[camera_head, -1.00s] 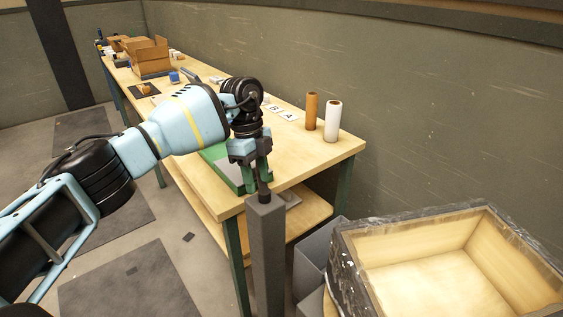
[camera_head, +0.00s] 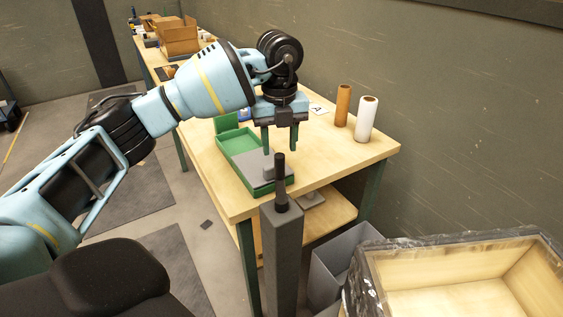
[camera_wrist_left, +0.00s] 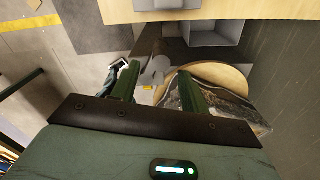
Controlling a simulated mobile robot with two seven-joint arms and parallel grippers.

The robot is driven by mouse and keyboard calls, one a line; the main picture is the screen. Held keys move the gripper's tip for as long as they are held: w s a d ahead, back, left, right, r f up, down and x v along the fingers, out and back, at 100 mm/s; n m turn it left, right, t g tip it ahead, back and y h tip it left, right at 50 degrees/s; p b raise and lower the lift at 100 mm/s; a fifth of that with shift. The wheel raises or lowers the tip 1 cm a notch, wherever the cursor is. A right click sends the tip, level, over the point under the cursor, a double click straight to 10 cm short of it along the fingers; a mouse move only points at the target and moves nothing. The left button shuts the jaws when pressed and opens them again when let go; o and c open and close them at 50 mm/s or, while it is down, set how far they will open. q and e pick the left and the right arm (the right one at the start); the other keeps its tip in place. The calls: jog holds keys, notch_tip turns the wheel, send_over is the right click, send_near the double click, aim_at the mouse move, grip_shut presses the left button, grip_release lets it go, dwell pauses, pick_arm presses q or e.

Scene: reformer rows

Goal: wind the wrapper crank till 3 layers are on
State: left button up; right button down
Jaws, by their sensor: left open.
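The wrapper's crank handle (camera_head: 281,182) is a short black upright grip on top of a grey post (camera_head: 282,240). My left gripper (camera_head: 280,142) is open and empty, with its two green fingers pointing down just above the handle's top. The left fingers (camera_wrist_left: 158,88) also show apart in the left wrist view. A pale wooden crate (camera_head: 405,290) stands at the lower right, its outer sides covered in dark, shiny film. I cannot count the layers. A round wooden disc (camera_wrist_left: 228,76) shows by the film in the wrist view. My right gripper is out of view.
A long wooden table (camera_head: 340,160) runs behind the post. A grey bin (camera_head: 335,262) stands between post and crate.

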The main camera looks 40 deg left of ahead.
aim_at(280, 156)
pick_arm(q)
jog(key=shift+f, duration=3.1)
grip_shut()
